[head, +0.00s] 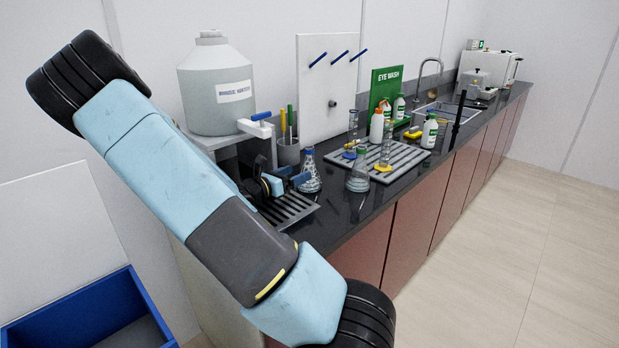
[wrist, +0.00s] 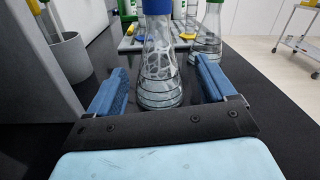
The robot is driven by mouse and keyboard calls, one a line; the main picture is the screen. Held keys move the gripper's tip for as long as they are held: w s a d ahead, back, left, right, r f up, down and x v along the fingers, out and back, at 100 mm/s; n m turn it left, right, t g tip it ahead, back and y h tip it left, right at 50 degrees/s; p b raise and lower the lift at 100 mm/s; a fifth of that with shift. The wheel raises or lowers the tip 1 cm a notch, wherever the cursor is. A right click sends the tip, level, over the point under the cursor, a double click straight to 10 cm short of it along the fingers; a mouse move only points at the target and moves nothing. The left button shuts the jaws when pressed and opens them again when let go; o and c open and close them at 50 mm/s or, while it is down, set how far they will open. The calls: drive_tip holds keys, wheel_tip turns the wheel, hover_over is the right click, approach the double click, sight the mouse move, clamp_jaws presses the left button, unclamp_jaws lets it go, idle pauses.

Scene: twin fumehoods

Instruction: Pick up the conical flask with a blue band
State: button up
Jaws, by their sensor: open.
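The conical flask with a blue band (head: 311,178) stands upright on the dark bench in the head view. It is clear glass with white markings and blue at its neck. In the wrist view the flask (wrist: 159,62) is straight ahead, between the two blue finger pads and roughly centred. My gripper (wrist: 162,74) is open, with a visible gap to the glass on each side. In the head view my gripper (head: 287,181) is just left of the flask, partly hidden by my arm.
A second conical flask (head: 359,175) stands to the right, near the grey drying rack (head: 400,157) with cylinders and bottles. A pen cup (head: 288,152) and a large grey container (head: 217,90) are behind at left. A slotted drain tray (head: 290,209) lies below my gripper.

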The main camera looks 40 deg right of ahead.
sight(309, 168)
drive_tip(key=shift+w+d+f, duration=0.1)
drive_tip(key=shift+d+f, duration=0.05)
drive_tip(key=shift+d, duration=0.9)
drive_tip(key=shift+w+d+f, duration=0.15)
drive_tip(key=shift+d, duration=0.9)
drive_tip(key=shift+w+d+f, duration=0.1)
drive_tip(key=shift+d+f, duration=0.05)
drive_tip(key=shift+d, duration=0.9)
drive_tip(key=c, duration=1)
drive_tip(key=shift+r, duration=0.1)
